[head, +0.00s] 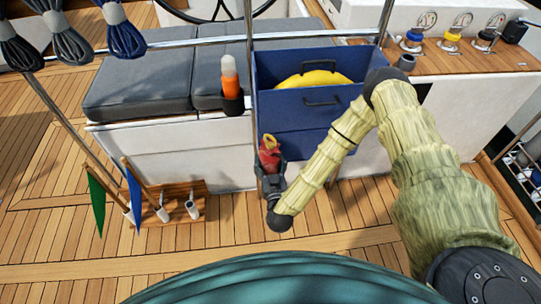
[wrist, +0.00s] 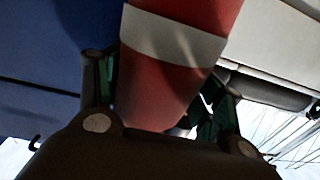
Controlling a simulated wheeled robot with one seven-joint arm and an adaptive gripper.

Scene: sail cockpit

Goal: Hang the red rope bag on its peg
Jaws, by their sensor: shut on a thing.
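My gripper (head: 271,178) is shut on the red rope bag (head: 269,154), in front of the blue locker and above the deck. In the head view the bag stands up out of the jaws, small, with its top near the locker's lower edge. In the wrist view the red rope bag (wrist: 160,92) is a tapered red body with a white band, between the two green-padded fingers. Its upper part runs out of that picture. I cannot make out the peg in either view.
A blue locker (head: 290,145) with a yellow thing (head: 314,79) inside stands behind my gripper. An orange bottle (head: 230,78) sits in a black holder beside it. A wooden flag rack (head: 176,208) is at the left. Rope coils (head: 68,38) hang upper left.

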